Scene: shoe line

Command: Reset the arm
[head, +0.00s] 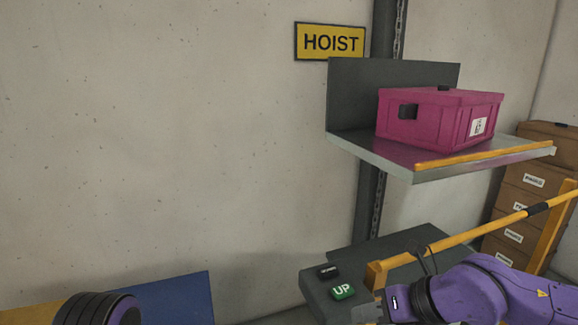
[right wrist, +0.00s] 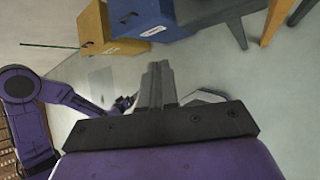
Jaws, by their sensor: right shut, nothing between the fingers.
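My right arm is purple and comes in at the lower right of the head view. Its gripper (head: 368,312) is at the bottom edge, just below the green UP button (head: 343,292) in the picture. In the right wrist view the two dark fingers of this gripper (right wrist: 158,70) are together, with nothing between them. A purple and black part of my left arm shows at the lower left of the head view. My purple left arm also shows at the left of the right wrist view, too small and dark at its end to tell its jaws.
A magenta crate (head: 435,122) rests on the hoist platform (head: 400,165), under a HOIST sign (head: 330,42). A yellow rail (head: 480,228) runs close above my right arm. Brown boxes (head: 520,205) stand at the right.

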